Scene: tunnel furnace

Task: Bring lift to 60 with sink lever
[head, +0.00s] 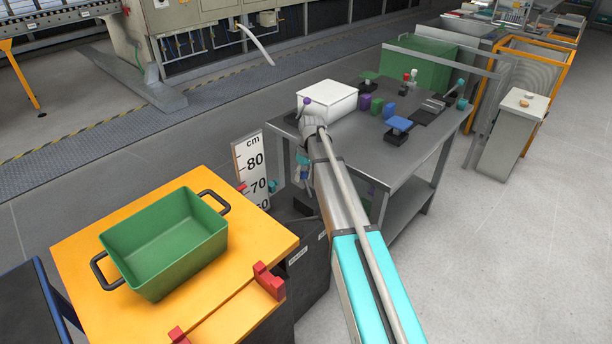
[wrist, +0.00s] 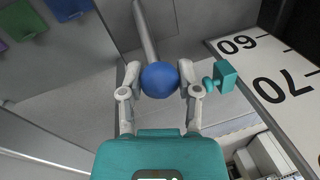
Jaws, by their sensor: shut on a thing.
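The orange lift top (head: 90,245) stands at the lower left in the head view. Beside it is the cm scale (head: 252,165), with 80, 70 and part of 60 showing. A small red pointer (head: 242,187) is at the scale's left edge, close to the 70 mark. In the wrist view, my gripper (wrist: 160,75) is shut on the blue ball knob (wrist: 160,82) of a lever with a grey rod (wrist: 145,32). The scale (wrist: 270,85) shows at the right there, with 60 and 70. The head view hides the lever's lower part.
A green bin (head: 190,240) with black handles sits on the lift top, near red stops (head: 268,281). A teal knob piece (wrist: 225,76) is close right of my gripper. A grey workbench (head: 345,135) with a white box (head: 335,98) stands behind my arm.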

